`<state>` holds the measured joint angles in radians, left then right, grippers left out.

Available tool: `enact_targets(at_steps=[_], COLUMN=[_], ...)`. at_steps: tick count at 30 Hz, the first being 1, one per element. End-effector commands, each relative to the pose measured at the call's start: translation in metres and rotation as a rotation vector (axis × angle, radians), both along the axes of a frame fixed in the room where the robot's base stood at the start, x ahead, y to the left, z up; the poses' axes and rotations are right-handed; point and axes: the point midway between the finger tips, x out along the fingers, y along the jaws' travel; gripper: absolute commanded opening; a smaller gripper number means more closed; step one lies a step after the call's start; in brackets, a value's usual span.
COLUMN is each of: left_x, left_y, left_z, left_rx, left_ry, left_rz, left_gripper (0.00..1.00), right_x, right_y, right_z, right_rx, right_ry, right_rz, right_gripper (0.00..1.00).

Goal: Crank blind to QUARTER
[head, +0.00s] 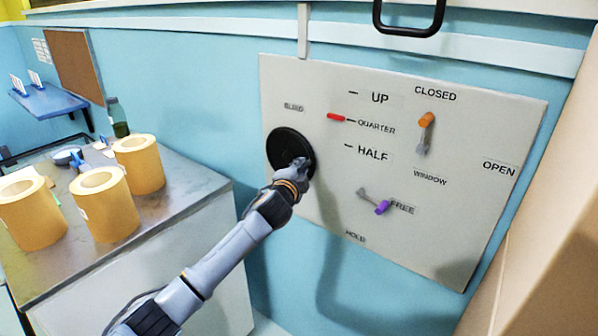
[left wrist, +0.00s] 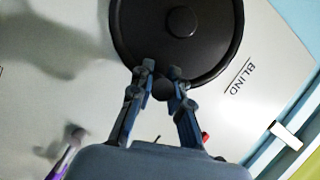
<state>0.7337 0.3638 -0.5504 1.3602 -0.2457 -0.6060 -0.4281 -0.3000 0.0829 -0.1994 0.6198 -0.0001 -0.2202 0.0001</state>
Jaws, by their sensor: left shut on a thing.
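The black blind crank wheel (head: 281,144) is mounted on the left of a pale wall panel under the label BLIND. My left gripper (head: 302,166) is at the wheel's lower right edge. In the left wrist view, its two fingers (left wrist: 163,75) are shut around a small dark knob (left wrist: 163,90) on the rim of the wheel (left wrist: 218,25). The red pointer (head: 336,117) is level with the tick beside the QUARTER label (head: 376,128), between UP (head: 380,98) and HALF (head: 373,153). My right gripper is not in view.
On the panel (head: 310,90), an orange-tipped window lever (head: 426,120) points up near CLOSED, and a purple-tipped lever (head: 382,207) points toward FREE. Several kraft rolls (head: 138,163) stand on a metal-topped counter (head: 190,185) at left. A black handle (head: 408,28) is above the panel.

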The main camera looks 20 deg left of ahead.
Motion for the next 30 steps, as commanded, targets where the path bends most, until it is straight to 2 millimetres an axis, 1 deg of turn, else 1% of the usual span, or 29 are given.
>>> enact_targets(at_steps=[1, 3, 6, 14, 15, 18, 27, 30], left_x=[-0.0007, -0.0008, -0.0009, -0.0011, -0.0011, -0.0011, -0.0012, -0.0058], left_y=[-0.0022, -0.0024, -0.0027, -0.0027, -0.0028, -0.0025, -0.0017, -0.0017], left_z=[-0.0130, -0.0147, -0.0145, -0.0141, -0.0143, -0.0140, -0.0119, -0.0119], left_rx=[0.036, 0.080, 0.110, 0.113, 0.113, 0.112, 0.113, 0.113], left_ry=[-0.010, -0.025, -0.036, -0.035, -0.034, -0.035, -0.037, -0.037], left_rz=[-0.003, -0.003, -0.003, -0.003, -0.003, -0.003, -0.002, -0.002], left_gripper=[0.00, 0.00, 0.00, 0.00, 0.21, 0.40, 0.40, 0.40], right_x=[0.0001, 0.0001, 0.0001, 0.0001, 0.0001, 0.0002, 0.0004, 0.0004], right_y=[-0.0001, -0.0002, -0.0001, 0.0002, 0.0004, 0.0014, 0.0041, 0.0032], right_z=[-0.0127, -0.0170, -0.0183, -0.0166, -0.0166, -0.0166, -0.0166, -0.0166], right_rx=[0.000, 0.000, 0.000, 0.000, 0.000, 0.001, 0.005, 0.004], right_ry=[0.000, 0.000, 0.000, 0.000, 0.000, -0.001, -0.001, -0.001], right_rz=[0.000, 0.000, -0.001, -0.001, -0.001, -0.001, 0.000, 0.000], right_gripper=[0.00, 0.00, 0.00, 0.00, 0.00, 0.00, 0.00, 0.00])
